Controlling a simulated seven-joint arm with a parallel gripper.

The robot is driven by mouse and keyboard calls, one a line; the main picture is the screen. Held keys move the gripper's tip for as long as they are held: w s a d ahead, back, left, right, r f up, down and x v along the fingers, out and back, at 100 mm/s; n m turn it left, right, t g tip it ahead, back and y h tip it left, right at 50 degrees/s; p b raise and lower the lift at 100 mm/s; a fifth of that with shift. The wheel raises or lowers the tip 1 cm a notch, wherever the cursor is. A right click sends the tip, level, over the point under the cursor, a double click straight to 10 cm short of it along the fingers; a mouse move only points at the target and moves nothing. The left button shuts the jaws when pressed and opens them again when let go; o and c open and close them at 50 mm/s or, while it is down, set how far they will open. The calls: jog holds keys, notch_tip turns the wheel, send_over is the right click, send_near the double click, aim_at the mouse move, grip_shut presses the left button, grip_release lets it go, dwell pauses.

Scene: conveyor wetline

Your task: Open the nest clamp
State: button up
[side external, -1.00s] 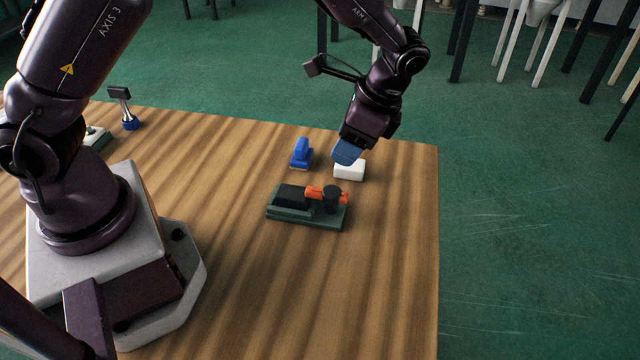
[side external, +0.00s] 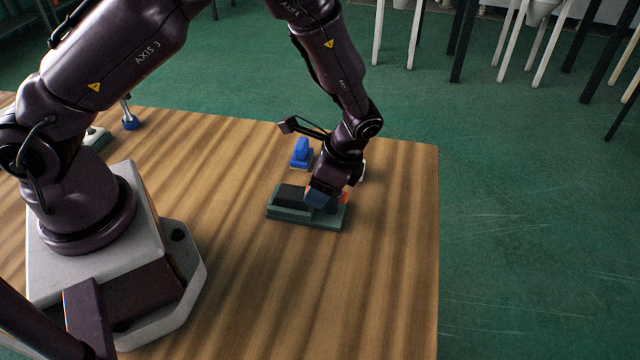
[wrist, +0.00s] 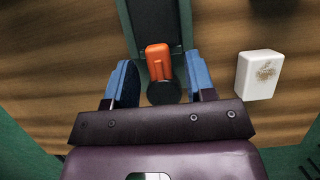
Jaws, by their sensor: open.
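The nest clamp has a dark green base (side external: 290,214) on the wooden table, with a black pad in its left part. In the wrist view its orange lever (wrist: 158,62) lies along the base, with a round black knob (wrist: 163,93) at the near end. My gripper (wrist: 162,80) is open, its two blue fingers on either side of the lever and knob, apart from them in that view. In the side view my gripper (side external: 322,200) is low over the clamp's right part and hides most of the lever and the knob. Contact cannot be told.
A white block with a brown mark (wrist: 259,75) lies right of the clamp in the wrist view. A blue object (side external: 300,154) stands behind the clamp. A blue-based object (side external: 130,121) is at the far left. The table front is clear.

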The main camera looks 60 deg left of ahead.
jog(key=c, duration=0.9)
jog(key=shift+d+n, duration=0.1)
jog(key=shift+n, duration=0.3)
jog(key=n, duration=0.1)
jog(key=n+h, duration=0.1)
jog(key=n, duration=0.1)
jog(key=shift+s+d+n+g+h, duration=0.2)
jog(key=shift+d+n+g+h, duration=0.1)
jog(key=shift+n+g, duration=0.1)
jog(key=n, duration=0.2)
jog(key=d+n+h, duration=0.1)
jog(key=n, duration=0.1)
jog(key=shift+s+n+h, duration=0.1)
jog(key=shift+n+h, duration=0.2)
jog(key=n+h, duration=0.1)
jog(key=n, duration=0.3)
jog(key=shift+d+h, duration=0.35)
jog(key=shift+h, duration=0.05)
jog(key=shift+w+d+n+t+h, duration=0.15)
jog(key=shift+n+h, duration=0.1)
jog(key=shift+n, duration=0.55)
jog(key=shift+w+d+n+t+h, duration=0.1)
jog(key=shift+n+h, duration=0.1)
jog(key=shift+n, duration=0.6)
jog(key=shift+w+d+n+t+h, duration=0.15)
jog(key=shift+n+h, duration=0.1)
jog(key=shift+n, duration=0.55)
jog(key=o, duration=0.9)
